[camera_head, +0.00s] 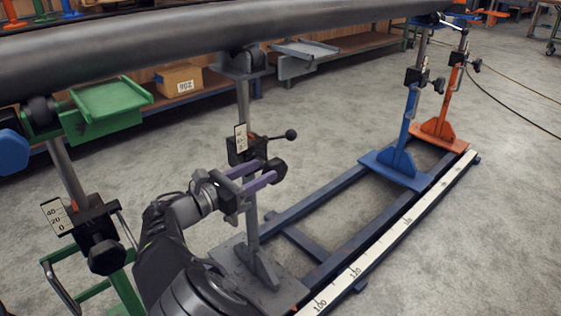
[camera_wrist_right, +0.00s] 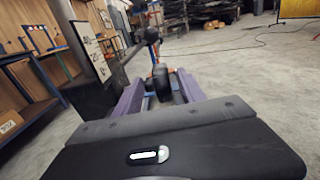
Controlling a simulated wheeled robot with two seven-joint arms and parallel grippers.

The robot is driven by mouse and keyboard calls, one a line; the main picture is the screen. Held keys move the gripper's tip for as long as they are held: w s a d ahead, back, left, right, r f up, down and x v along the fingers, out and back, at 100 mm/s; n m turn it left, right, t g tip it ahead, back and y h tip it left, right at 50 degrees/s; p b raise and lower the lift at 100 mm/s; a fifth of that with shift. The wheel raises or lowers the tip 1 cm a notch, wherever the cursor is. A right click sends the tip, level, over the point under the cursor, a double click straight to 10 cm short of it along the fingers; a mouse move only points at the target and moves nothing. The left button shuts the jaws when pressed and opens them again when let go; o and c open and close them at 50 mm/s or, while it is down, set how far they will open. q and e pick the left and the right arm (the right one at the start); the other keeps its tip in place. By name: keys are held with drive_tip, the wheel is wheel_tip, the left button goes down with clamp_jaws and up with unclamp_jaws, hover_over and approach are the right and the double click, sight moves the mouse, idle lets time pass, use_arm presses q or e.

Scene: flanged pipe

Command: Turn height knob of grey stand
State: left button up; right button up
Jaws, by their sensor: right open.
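The grey stand (camera_head: 244,105) rises from a grey base plate and carries a cradle under the long dark pipe (camera_head: 200,35). Its black height knob (camera_head: 272,172) is on the clamp block at mid-post. My right gripper (camera_head: 264,171) has purple fingers, open, with their tips at the knob. In the right wrist view the black knob (camera_wrist_right: 161,82) appears between the two open fingers (camera_wrist_right: 160,88); I cannot tell whether they touch it. The stand's post and scale plate (camera_wrist_right: 90,45) are to the left there. My left gripper is not in view.
A black ball-ended lever (camera_head: 290,135) sticks out just above the knob. A green stand (camera_head: 100,110) is at left; blue (camera_head: 400,155) and orange (camera_head: 440,125) stands are at the far right. Blue rails (camera_head: 320,240) with a white ruler lie on the floor.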

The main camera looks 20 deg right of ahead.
sight(280, 161)
drive_tip(key=b+x, duration=0.3)
drive_tip(key=x, duration=0.4)
drive_tip(key=shift+s+f, duration=0.1)
drive_tip(key=shift+f, duration=0.05)
drive_tip(key=shift+d, duration=0.15)
drive_tip(key=shift+c, duration=0.6)
clamp_jaws()
